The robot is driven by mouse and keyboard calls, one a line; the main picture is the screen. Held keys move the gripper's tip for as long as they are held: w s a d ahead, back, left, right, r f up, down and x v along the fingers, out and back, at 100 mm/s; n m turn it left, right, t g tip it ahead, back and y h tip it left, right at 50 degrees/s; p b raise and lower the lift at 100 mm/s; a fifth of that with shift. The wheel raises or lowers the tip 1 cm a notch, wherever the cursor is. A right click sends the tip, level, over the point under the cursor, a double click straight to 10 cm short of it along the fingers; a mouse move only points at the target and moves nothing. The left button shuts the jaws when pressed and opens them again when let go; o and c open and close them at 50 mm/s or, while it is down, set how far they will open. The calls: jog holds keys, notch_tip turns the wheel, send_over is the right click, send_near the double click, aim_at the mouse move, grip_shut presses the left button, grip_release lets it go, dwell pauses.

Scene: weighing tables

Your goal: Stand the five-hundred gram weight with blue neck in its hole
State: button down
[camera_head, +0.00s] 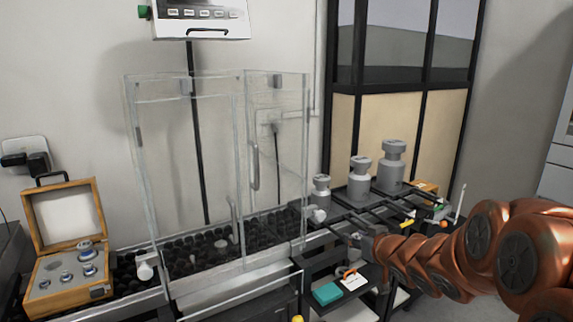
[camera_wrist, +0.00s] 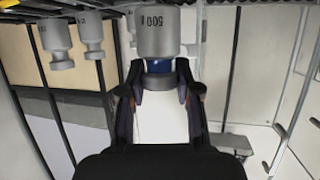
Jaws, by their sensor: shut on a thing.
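The grey weight marked 500 (camera_wrist: 162,36) has a blue neck (camera_wrist: 158,67) and shows upside down in the wrist view. My gripper (camera_wrist: 159,82) is shut on it at the neck, with one finger on each side.
A glass case (camera_head: 190,150) stands between the box and my gripper, above a bed of black balls (camera_head: 195,252). Several large grey weights (camera_head: 391,168) stand behind my gripper on dark rails. A teal item (camera_head: 327,293) lies on a lower shelf.

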notch_tip(320, 180, up, 18)
jog(key=m+h+p, duration=0.6)
jog(key=h+p, duration=0.2)
jog(key=p, duration=0.8)
jog(key=shift+m, duration=0.4)
jog(key=n+y, duration=0.1)
send_over(357, 237)
jog(key=w+d, duration=0.2)
notch_tip(357, 237, down, 6)
notch_tip(357, 237, down, 8)
jog(key=a+n+y, duration=0.2)
jog(key=y, duration=0.1)
jog(key=shift+w+r+t, duration=0.2)
jog(key=shift+w+t, duration=0.05)
jog(key=shift+t, duration=0.05)
